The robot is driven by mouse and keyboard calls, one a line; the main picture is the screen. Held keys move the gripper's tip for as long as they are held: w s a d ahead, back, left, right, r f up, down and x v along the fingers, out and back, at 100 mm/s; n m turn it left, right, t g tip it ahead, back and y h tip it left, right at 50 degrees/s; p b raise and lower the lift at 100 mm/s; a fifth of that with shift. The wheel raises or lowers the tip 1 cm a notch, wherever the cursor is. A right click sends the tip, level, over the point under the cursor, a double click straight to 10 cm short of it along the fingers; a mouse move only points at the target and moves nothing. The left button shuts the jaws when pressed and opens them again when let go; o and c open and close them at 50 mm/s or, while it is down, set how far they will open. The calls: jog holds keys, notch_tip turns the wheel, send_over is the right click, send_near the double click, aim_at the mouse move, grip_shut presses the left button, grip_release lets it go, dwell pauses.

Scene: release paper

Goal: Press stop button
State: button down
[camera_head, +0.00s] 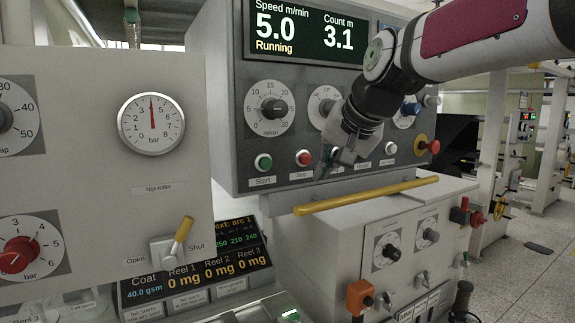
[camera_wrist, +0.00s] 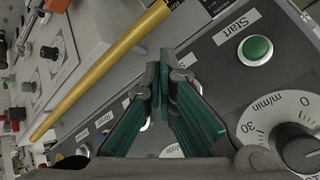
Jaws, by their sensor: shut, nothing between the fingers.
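The red stop button (camera_head: 303,157) sits on the grey control panel above its label "Stop", to the right of the green start button (camera_head: 263,162). My gripper (camera_head: 320,174) is shut and empty, in front of the panel, just right of the stop button and a little lower. I cannot tell whether it touches the panel. In the wrist view my green-padded fingers (camera_wrist: 161,66) meet near the middle, and the start button (camera_wrist: 257,48) is to their right. The stop button is hidden there behind the fingers. The display (camera_head: 303,32) reads "Running", speed 5.0, count 3.1.
A yellow bar (camera_head: 366,195) runs along the front below the buttons; it also crosses the wrist view (camera_wrist: 100,68). A dial (camera_head: 270,107) is above the buttons. A red knob on a yellow base (camera_head: 426,146) is at the right. A yellow-handled lever (camera_head: 183,235) is at lower left.

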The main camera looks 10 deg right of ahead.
jog(key=shift+w+a, duration=0.25)
jog(key=shift+w, duration=0.45)
jog(key=shift+w+a, duration=0.2)
jog(key=shift+w, duration=0.5)
jog(key=shift+w+b, duration=0.15)
jog(key=shift+b, duration=0.15)
jog(key=shift+w+a, duration=0.15)
jog(key=shift+w, duration=0.1)
jog(key=shift+w+a, duration=0.15)
jog(key=shift+w, duration=0.3)
dwell(1.0)
jog(key=shift+s, duration=0.1)
jog(key=shift+s+d, duration=0.25)
jog(key=shift+s, duration=0.5)
jog(key=s, duration=0.1)
jog(key=s+d+p, duration=0.1)
jog(key=s, duration=0.1)
jog(key=s+p, duration=0.1)
jog(key=shift+s+d, duration=0.3)
jog(key=shift+s, duration=0.1)
